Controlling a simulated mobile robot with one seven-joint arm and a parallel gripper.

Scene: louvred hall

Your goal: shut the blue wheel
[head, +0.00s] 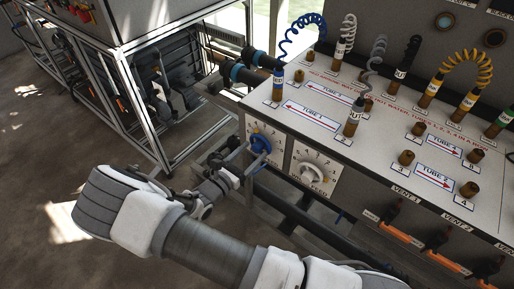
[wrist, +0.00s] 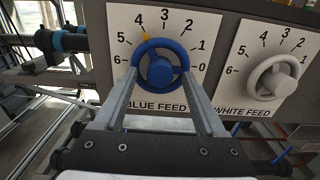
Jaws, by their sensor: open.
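The blue wheel (wrist: 161,63) is on a white panel marked BLUE FEED, with numbers 0 to 6 around it. A yellow mark on its rim points close to the 4. In the head view the blue wheel (head: 261,143) is on the front of the grey console. My gripper (wrist: 160,76) is open, with one finger at each side of the wheel's lower half. I cannot tell whether the fingers touch the rim. In the head view my gripper (head: 241,163) reaches up to the wheel and partly overlaps its panel.
A white wheel (wrist: 272,79), marked WHITE FEED, is close to the right. Capped tubes with coiled cords, including a blue cord (head: 298,33), stand on the console top (head: 330,110). Orange-handled vents (head: 393,232) line the front at right. A metal-framed rack (head: 130,110) stands at left.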

